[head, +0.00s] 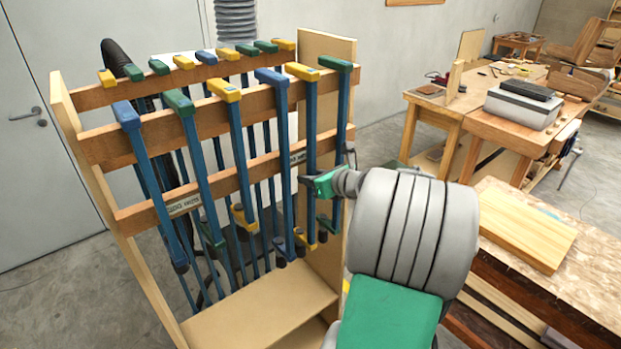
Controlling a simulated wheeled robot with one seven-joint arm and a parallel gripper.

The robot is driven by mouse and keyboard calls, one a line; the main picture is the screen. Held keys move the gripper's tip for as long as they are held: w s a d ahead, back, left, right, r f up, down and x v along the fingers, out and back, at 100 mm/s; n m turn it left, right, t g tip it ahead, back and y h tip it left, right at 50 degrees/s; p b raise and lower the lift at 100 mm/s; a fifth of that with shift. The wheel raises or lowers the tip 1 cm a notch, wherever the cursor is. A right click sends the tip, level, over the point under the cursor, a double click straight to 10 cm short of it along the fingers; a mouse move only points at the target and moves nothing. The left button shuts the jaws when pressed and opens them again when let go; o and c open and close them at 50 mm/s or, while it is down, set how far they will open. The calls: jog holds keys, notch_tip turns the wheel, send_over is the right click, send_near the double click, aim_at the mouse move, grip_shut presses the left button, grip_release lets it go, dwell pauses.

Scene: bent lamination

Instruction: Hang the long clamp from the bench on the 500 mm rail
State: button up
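Several long bar clamps with blue bars hang in rows on a wooden rack. In the front row are a blue-headed clamp (126,115), a green-headed one (179,102), a yellow-headed one (224,90) and, at the far right, another green-headed clamp (335,64). The front upper rail (155,124) carries them. A lower rail (140,212) bears small labels, too small to read surely. My gripper (318,184) is at the rack's right end, beside the far-right clamp's bar. My wrist hides part of it, so whether its fingers are closed on that bar is unclear.
The rack's side panels (82,150) and base shelf (262,305) bound the clamps closely. A bench (590,255) with a light board (525,228) stands at the right. Behind it is a workbench with a grey box (520,108). Floor left of the rack is clear.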

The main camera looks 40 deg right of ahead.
jog(key=o, duration=0.3)
jog(key=shift+f, duration=0.1)
jog(key=b+v, duration=0.1)
jog(key=v, duration=0.7)
jog(key=shift+b, duration=0.35)
jog(key=shift+p+v, duration=1)
jog(key=shift+v, duration=1.95)
